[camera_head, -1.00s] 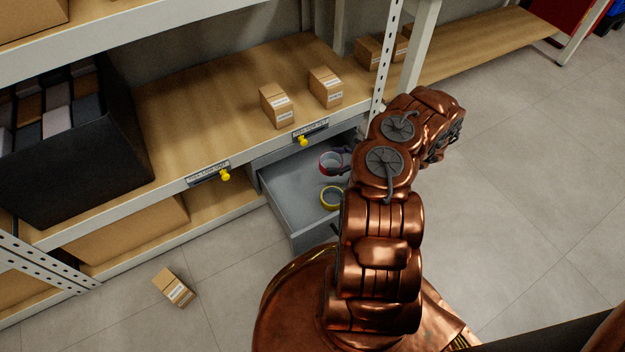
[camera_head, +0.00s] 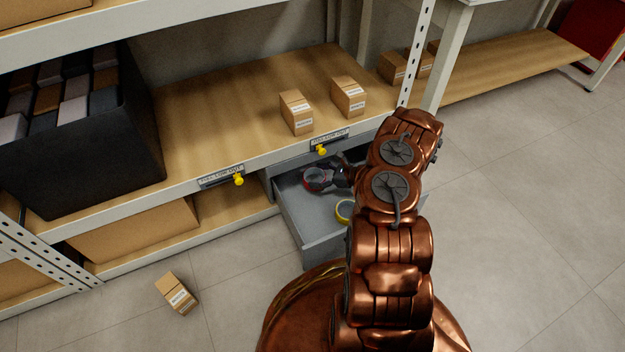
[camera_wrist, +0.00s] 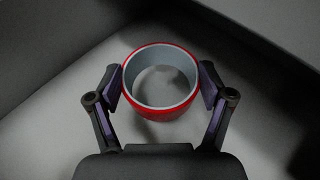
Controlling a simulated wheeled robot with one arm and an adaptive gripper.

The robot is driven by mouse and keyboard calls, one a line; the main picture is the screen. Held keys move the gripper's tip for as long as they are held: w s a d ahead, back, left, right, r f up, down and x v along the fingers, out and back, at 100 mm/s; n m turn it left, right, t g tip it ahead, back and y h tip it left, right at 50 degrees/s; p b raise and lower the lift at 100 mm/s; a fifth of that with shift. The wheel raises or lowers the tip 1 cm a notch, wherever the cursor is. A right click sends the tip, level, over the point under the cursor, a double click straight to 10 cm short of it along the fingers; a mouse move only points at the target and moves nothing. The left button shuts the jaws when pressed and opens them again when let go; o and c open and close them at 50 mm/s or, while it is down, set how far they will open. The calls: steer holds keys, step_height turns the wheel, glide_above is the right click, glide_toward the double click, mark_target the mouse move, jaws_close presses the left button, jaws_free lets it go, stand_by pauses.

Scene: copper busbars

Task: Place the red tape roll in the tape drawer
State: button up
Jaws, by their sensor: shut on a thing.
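The red tape roll (camera_wrist: 160,112) has a red outside and a grey inner ring. In the wrist view it sits between the two fingers of my gripper (camera_wrist: 162,88), which is shut on it. In the head view the red tape roll (camera_head: 310,184) is over or in the open grey drawer (camera_head: 311,226), with my gripper (camera_head: 324,178) at it. I cannot tell whether the roll touches the drawer floor. A yellow tape roll (camera_head: 344,211) lies in the drawer, partly hidden by my arm.
The shelf (camera_head: 215,112) above the drawer holds small cardboard boxes (camera_head: 296,112) and a black bin (camera_head: 82,150). Yellow knobs (camera_head: 238,180) stick out along the shelf edge. A small box (camera_head: 176,293) lies on the floor at the left. The floor at the right is clear.

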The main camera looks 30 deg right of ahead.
steer(key=shift+w+a+f+b, duration=0.45)
steer(key=shift+w+a+f, duration=0.2)
steer(key=shift+w+f, duration=0.2)
steer(key=shift+f, duration=0.3)
steer(key=o, duration=1.1)
steer(key=shift+r, duration=0.1)
steer(key=shift+c, duration=0.2)
steer(key=shift+s+r, duration=0.1)
steer(key=shift+r, duration=0.1)
steer(key=shift+s+d+r, duration=0.15)
steer(key=shift+s+d, duration=0.05)
steer(key=shift+d, duration=0.05)
steer(key=p+v, duration=0.4)
steer(key=v, duration=0.7)
steer(key=shift+s+d, duration=0.1)
steer(key=shift+s, duration=0.05)
